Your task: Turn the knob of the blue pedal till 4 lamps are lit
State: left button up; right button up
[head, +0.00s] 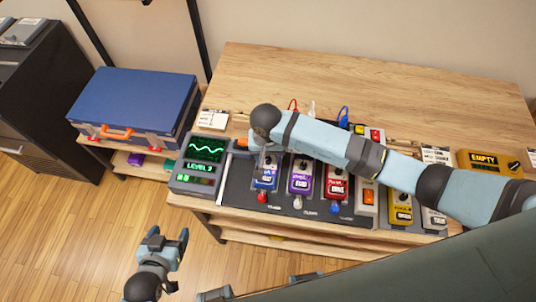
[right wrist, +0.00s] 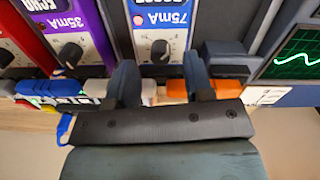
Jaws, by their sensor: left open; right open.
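The blue pedal (head: 265,178) stands at the left end of the dark pedal board. Its black knob (right wrist: 160,50) shows below the "75mA" label in the right wrist view. My right gripper (right wrist: 158,72) is open, its two fingers apart on either side of the knob's line; I cannot tell if they touch it. In the head view the right arm partly hides the pedal's top. The grey meter box (head: 183,191) shows a green wave, the text "LEVEL 2" and a row of small lamps (head: 195,180), some green; the lit number is unclear. My left gripper (head: 163,246) is open and empty, above the floor.
A purple pedal (head: 300,178), a red pedal (head: 336,183) and a yellow pedal (head: 400,208) stand to the right. A blue case (head: 135,98) sits left of the wooden bench. The bench's back area (head: 370,80) is clear.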

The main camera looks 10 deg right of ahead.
aim_at(268, 160)
jog(key=shift+f, duration=1.1)
grip_shut()
jog(key=shift+w+f+b, duration=0.15)
jog(key=shift+b, duration=0.5)
jog(key=m+b, duration=0.1)
jog(key=b, duration=0.2)
jog(key=shift+d+f+m, duration=0.1)
jog(key=shift+m, duration=0.2)
jog(key=shift+m+b, duration=0.7)
jog(key=shift+r+m+b, duration=0.2)
jog(key=shift+m+b, duration=1)
jog(key=shift+m, duration=0.8)
